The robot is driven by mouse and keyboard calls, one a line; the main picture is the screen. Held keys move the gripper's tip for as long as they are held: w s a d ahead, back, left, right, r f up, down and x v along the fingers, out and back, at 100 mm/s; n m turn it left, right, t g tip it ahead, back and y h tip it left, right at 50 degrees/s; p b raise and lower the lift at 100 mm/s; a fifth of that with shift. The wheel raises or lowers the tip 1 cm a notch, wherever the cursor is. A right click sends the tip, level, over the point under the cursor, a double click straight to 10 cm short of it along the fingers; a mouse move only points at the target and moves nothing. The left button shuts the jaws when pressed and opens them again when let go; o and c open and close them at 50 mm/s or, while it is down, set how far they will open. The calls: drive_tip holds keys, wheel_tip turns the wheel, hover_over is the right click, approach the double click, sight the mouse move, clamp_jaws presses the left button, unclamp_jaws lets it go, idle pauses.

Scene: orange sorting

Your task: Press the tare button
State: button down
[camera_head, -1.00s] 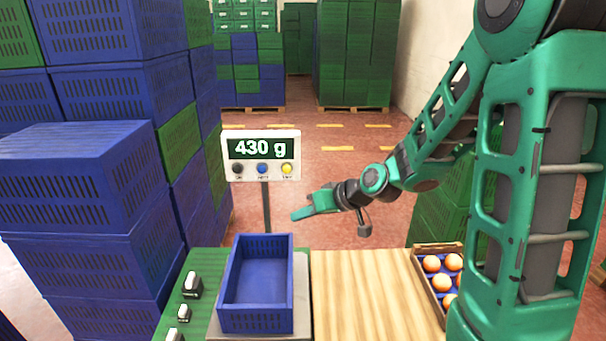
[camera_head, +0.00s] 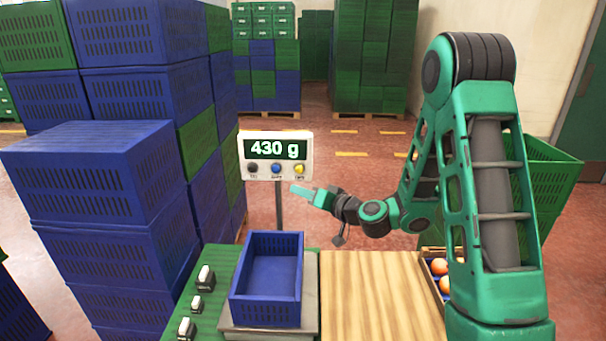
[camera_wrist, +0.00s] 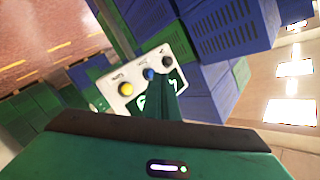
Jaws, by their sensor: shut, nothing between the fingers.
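The scale's white display panel (camera_head: 277,142) stands on a post and reads 430 g. Below the reading are a black button (camera_head: 252,168), a blue button (camera_head: 276,168) and a yellow button (camera_head: 299,169); their labels are too small to read surely. My gripper (camera_head: 294,188) is shut and empty, its tips just below the yellow button in the head view. In the wrist view the shut fingers (camera_wrist: 170,86) point at the panel and cover part of its reading. The yellow button (camera_wrist: 126,89), blue button (camera_wrist: 149,74) and black button (camera_wrist: 168,61) show there. I see no clear contact.
An empty blue crate (camera_head: 270,270) sits on the scale plate (camera_head: 310,315). Several black-and-white items stand on the green surface (camera_head: 226,290) at left. A wooden board (camera_head: 365,300) is bare. A box with oranges (camera_head: 440,266) is at right. Stacked blue crates (camera_head: 95,240) stand left.

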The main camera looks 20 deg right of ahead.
drive_tip(key=shift+w+d, duration=0.55)
drive_tip(key=shift+w, duration=0.85)
drive_tip(key=shift+w+d, duration=0.5)
drive_tip(key=shift+w, duration=0.9)
drive_tip(key=shift+w+d, duration=0.55)
drive_tip(key=shift+w, duration=0.85)
drive_tip(key=shift+w, duration=0.1)
drive_tip(key=shift+w+d, duration=0.1)
drive_tip(key=shift+w, duration=0.3)
drive_tip(key=shift+w+d, duration=0.2)
drive_tip(key=shift+w, duration=0.35)
drive_tip(key=shift+s, duration=0.15)
drive_tip(key=shift+s+a, duration=0.3)
drive_tip(key=shift+s, duration=0.5)
drive_tip(key=shift+s+a, duration=0.25)
drive_tip(key=shift+s, duration=0.55)
drive_tip(key=shift+s+a, duration=0.3)
drive_tip(key=shift+s, duration=0.5)
drive_tip(key=shift+s+a, duration=0.25)
drive_tip(key=shift+s, duration=0.55)
